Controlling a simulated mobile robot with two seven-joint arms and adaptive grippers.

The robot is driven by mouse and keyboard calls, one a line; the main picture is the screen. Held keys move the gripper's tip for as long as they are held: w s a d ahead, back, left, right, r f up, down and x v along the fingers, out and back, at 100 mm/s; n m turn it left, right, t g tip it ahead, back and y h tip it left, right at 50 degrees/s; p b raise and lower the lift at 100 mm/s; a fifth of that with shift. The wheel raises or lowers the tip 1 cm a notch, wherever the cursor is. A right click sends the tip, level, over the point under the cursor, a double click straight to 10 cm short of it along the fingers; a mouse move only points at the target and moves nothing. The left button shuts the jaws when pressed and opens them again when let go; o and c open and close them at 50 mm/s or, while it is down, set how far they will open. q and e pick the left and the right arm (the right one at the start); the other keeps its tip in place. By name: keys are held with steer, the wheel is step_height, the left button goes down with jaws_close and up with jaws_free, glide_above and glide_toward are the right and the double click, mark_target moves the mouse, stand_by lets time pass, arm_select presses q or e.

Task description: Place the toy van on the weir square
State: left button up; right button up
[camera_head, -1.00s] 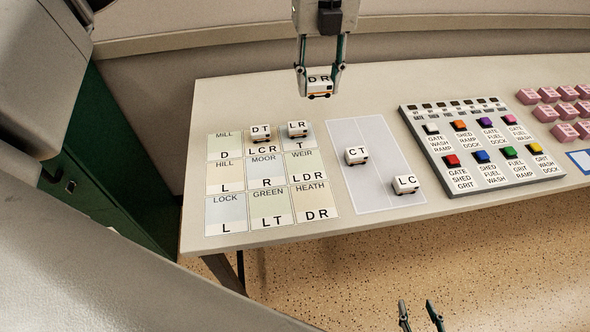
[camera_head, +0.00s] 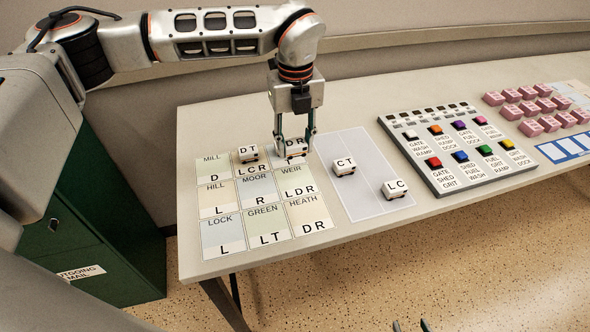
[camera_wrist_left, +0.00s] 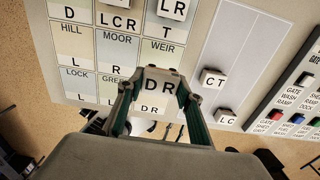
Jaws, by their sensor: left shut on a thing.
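My left gripper (camera_head: 294,146) is shut on the white toy van lettered DR (camera_head: 291,149). In the head view it appears in front of the top-right square and hides most of the van lettered LR there. In the left wrist view the held van (camera_wrist_left: 163,87) is between the fingers (camera_wrist_left: 160,100) and covers the lower part of the weir square (camera_wrist_left: 163,58). The LR van (camera_wrist_left: 172,9) shows beyond it. The weir square (camera_head: 296,179), lettered LDR, is bare in the head view. My right gripper (camera_head: 411,325) shows only parted fingertips at the bottom edge.
A DT van (camera_head: 248,153) stands on the top-middle square. CT (camera_head: 344,166) and LC (camera_head: 395,189) vans stand on the grey two-lane mat (camera_head: 362,200) to the right. A button panel (camera_head: 455,150) and pink blocks (camera_head: 527,103) lie further right.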

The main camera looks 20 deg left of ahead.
mark_target(295, 142)
arm_select(q)
step_height(295, 142, down, 9)
steer(key=shift+r+b, duration=0.2)
steer(key=shift+b, duration=0.1)
steer(key=shift+f, duration=0.15)
steer(key=shift+f, duration=0.15)
steer(key=o, duration=1)
steer(key=shift+o, duration=0.2)
step_height(295, 142, up, 12)
steer(key=shift+r+p, duration=0.15)
steer(key=shift+p, duration=0.25)
